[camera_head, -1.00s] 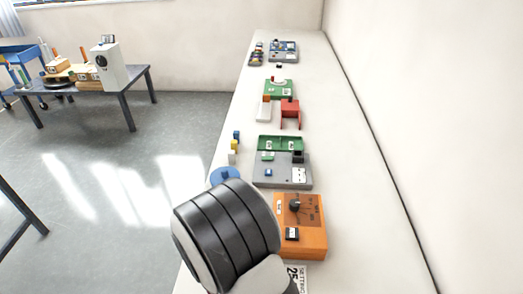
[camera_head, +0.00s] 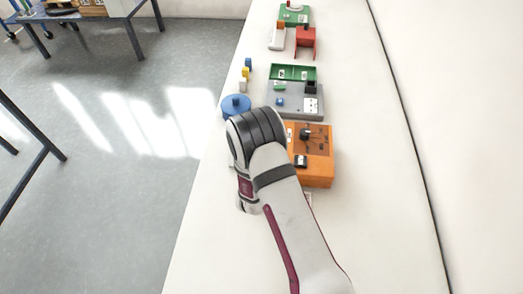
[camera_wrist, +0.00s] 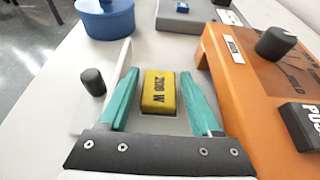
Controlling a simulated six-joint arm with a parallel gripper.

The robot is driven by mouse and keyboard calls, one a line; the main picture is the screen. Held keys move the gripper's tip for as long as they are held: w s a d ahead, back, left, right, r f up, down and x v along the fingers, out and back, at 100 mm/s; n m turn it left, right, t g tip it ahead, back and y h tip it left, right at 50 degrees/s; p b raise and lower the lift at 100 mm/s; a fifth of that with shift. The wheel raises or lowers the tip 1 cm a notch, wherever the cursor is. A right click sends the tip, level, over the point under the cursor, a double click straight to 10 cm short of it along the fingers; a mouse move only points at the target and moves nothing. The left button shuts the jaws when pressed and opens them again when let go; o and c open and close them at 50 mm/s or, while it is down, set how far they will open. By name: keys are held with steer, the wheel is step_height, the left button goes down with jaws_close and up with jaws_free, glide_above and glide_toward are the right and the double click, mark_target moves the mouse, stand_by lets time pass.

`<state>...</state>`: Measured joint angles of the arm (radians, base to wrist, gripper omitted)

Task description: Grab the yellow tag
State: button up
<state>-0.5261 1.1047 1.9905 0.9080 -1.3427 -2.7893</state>
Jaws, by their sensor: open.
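The yellow tag (camera_wrist: 159,92) is a small block with dark printed text, seen in the wrist view on a pale surface. My gripper (camera_wrist: 160,80) is open, with one teal finger on each side of the tag. Gaps show between the tag and both fingers, so it is not gripped. In the head view my arm hides the gripper's fingers and the tag.
An orange box (camera_wrist: 236,85) with a dark knob (camera_wrist: 275,44) stands close on the right. A blue round pot (camera_wrist: 105,18) is behind to the left, and a dark knob (camera_wrist: 92,81) is left of the fingers. A grey tray (camera_head: 294,101) lies farther back.

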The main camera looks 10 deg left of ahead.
steer(key=shift+w+f, duration=0.1)
steer(key=shift+w, duration=0.1)
jaws_close()
